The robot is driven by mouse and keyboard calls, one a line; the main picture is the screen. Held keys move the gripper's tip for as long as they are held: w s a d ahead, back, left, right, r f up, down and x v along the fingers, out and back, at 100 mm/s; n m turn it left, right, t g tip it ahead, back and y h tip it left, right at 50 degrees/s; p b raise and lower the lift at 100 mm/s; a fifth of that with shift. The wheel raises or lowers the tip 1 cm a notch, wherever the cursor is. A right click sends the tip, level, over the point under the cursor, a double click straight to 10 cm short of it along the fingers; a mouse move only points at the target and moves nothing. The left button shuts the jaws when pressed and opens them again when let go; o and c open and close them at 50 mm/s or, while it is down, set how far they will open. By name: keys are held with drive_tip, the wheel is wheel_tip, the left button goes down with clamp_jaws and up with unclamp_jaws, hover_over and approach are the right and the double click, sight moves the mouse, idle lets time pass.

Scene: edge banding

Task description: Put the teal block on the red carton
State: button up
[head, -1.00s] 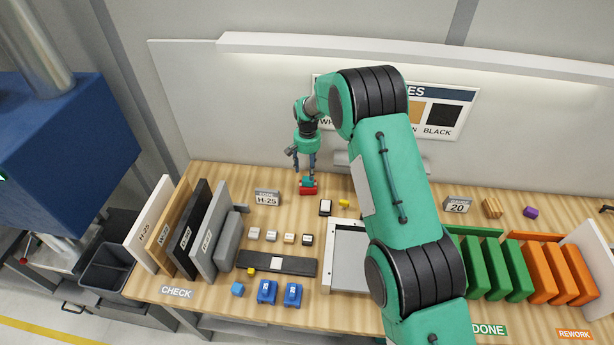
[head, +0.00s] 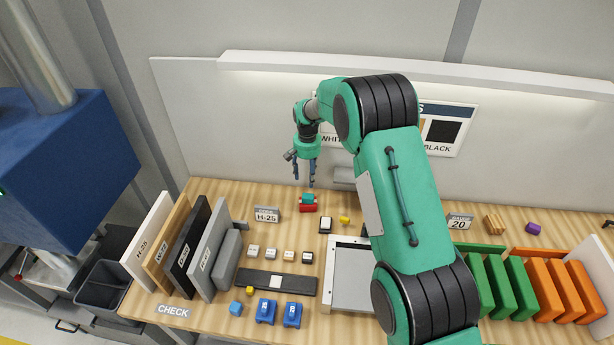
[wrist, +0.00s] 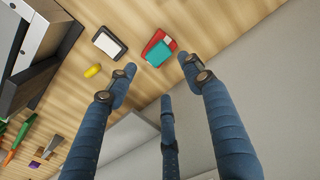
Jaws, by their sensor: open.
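The teal block (head: 307,197) rests on top of the red carton (head: 308,207) near the back of the bench. In the wrist view the teal block (wrist: 158,53) lies on the red carton (wrist: 152,42), a little toward one edge, with part of the carton's top bare beside it. My gripper (head: 306,184) hangs above them with its fingers apart and nothing between them. In the wrist view its blue fingers (wrist: 158,82) are spread and clear of the block.
A black-and-white box (head: 325,225) and a small yellow piece (head: 344,219) lie to the right of the carton. Several small pieces and a dark strip (head: 262,281) lie in front. A grey-white tray (head: 349,275) is right of these.

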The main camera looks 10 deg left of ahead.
idle(0.4)
drive_tip(key=s+d+r, duration=0.2)
drive_tip(key=d+r, duration=0.1)
drive_tip(key=r, duration=0.3)
drive_tip(key=s+d+r+t, duration=0.1)
drive_tip(key=s+d+r, duration=0.15)
drive_tip(key=r, duration=0.45)
drive_tip(key=s+d+r, duration=0.1)
drive_tip(key=d+r, duration=0.3)
drive_tip(key=r, duration=0.2)
drive_tip(key=s+d+r+t, duration=0.2)
drive_tip(key=s+d+r, duration=0.8)
drive_tip(key=s+r, duration=0.4)
drive_tip(key=s+d+r+t, duration=0.1)
drive_tip(key=s+d+r, duration=0.3)
drive_tip(key=s, duration=0.4)
drive_tip(key=s+d+r, duration=0.3)
drive_tip(key=s+d, duration=0.1)
drive_tip(key=s, duration=0.4)
drive_tip(key=s+d+f, duration=0.1)
drive_tip(key=s+d, duration=0.1)
drive_tip(key=s, duration=0.7)
drive_tip(key=s+d+f+t, duration=0.1)
drive_tip(key=s+d, duration=0.2)
drive_tip(key=s, duration=0.5)
drive_tip(key=shift+s+f+t, duration=0.25)
drive_tip(key=shift+s+t, duration=0.05)
drive_tip(key=shift+s, duration=0.05)
drive_tip(key=shift+f, duration=0.15)
